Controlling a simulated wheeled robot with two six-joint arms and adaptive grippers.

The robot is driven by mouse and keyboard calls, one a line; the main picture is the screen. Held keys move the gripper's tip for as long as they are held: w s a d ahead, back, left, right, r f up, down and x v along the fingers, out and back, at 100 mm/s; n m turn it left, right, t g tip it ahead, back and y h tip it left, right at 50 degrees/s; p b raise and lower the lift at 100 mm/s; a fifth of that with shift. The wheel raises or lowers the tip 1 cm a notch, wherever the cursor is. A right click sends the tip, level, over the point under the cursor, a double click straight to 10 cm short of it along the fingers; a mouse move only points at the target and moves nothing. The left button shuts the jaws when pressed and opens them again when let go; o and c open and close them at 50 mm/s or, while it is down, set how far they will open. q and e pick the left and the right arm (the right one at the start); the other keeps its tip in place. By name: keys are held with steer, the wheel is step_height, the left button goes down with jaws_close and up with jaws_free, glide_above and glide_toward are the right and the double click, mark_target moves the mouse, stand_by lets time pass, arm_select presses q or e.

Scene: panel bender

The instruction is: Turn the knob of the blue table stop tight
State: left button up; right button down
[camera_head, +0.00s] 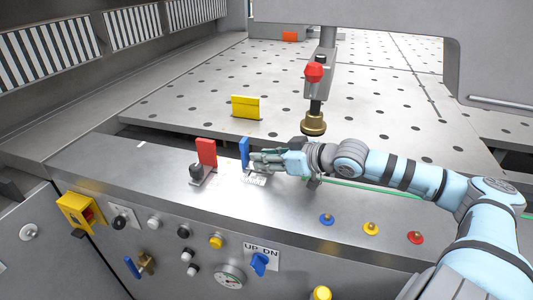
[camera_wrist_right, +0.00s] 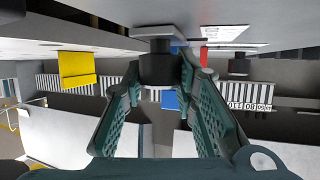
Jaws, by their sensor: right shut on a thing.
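The blue table stop (camera_head: 244,153) stands upright on the front ledge, just right of the red stop (camera_head: 206,152). My right gripper (camera_head: 257,161) reaches in from the right, beside the blue stop, and hides its knob in the head view. In the right wrist view the black knob (camera_wrist_right: 157,62) sits between the two fingers of my right gripper (camera_wrist_right: 160,78), which are shut on it. Part of the blue stop (camera_wrist_right: 170,100) shows behind the knob. My left gripper is in neither view.
The red stop's black knob (camera_head: 196,171) is close on the left. A yellow stop (camera_head: 246,106) stands on the perforated table (camera_head: 190,95). A red-knobbed post (camera_head: 314,72) stands behind my right wrist. Blue, yellow and red buttons (camera_head: 371,228) line the ledge to the right.

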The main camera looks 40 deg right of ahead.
steer(key=m+h+p, duration=0.3)
steer(key=h+p, duration=0.1)
steer(key=p, duration=0.2)
steer(key=m+h+p, duration=0.4)
steer(key=p, duration=0.2)
steer(key=shift+r, duration=0.2)
steer(key=shift+a+m+g+h, duration=0.1)
steer(key=shift+m+g+h, duration=0.2)
steer(key=shift+m+h, duration=0.3)
steer(key=shift+f+m+g+h+p, duration=0.2)
steer(key=shift+m+g+h+p, duration=0.35)
steer(key=shift+m+h, duration=0.4)
steer(key=shift+f+m+g+h+b, duration=0.1)
steer(key=shift+m+g+h+b, duration=0.2)
steer(key=shift+m+g+h, duration=0.4)
steer(key=m+g+h+b, duration=0.1)
steer(key=m+g+h, duration=0.1)
steer(key=m, duration=0.1)
steer(key=shift+f+b, duration=0.15)
steer(key=shift+b, duration=0.25)
steer(key=shift+m+g+h+b, duration=1.15)
steer(key=shift+m+g+b, duration=0.4)
steer(key=shift+g, duration=0.2)
steer(key=shift+r, duration=0.2)
